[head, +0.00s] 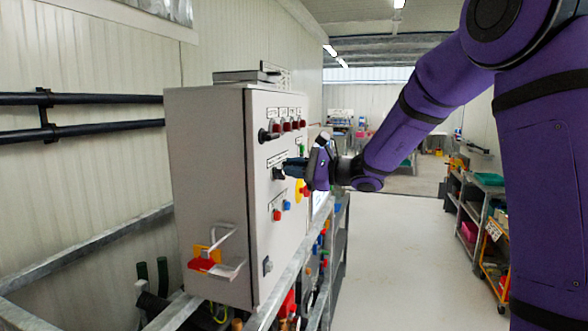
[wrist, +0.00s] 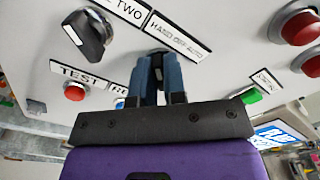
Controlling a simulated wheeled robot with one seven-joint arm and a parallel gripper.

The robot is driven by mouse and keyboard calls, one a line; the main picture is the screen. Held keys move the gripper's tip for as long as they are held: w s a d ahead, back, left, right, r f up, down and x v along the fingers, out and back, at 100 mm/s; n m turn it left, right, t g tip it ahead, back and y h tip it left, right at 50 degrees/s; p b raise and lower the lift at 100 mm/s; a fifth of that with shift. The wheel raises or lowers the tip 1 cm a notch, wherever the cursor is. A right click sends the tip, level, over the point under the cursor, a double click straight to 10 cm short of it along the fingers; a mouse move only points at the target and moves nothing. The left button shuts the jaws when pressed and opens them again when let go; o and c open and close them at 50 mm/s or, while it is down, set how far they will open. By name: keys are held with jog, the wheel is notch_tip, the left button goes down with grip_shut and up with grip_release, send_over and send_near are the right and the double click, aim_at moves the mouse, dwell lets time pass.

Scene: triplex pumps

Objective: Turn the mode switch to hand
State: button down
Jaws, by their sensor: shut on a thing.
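The mode switch (wrist: 157,60) is a dark knob on the white panel, under a label reading HAND OFF AUTO (wrist: 178,32). My gripper (wrist: 157,68) is shut on the knob, with one blue finger on each side. The fingers hide most of the knob, so I cannot tell which position it points to. In the head view my gripper (head: 285,171) reaches the cabinet's front from the right, at the mode switch (head: 278,173).
The grey cabinet (head: 205,170) carries a black selector (head: 267,135), red lamps (head: 287,126), a red button (head: 277,215), a blue button (head: 287,205) and a yellow-backed stop button (head: 301,189) close by. A metal rail (head: 290,270) runs below. The aisle floor (head: 400,240) is clear.

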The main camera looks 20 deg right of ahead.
jog(key=c, duration=1.2)
grip_release()
jog(key=v, duration=1.1)
jog(key=shift+w, duration=0.1)
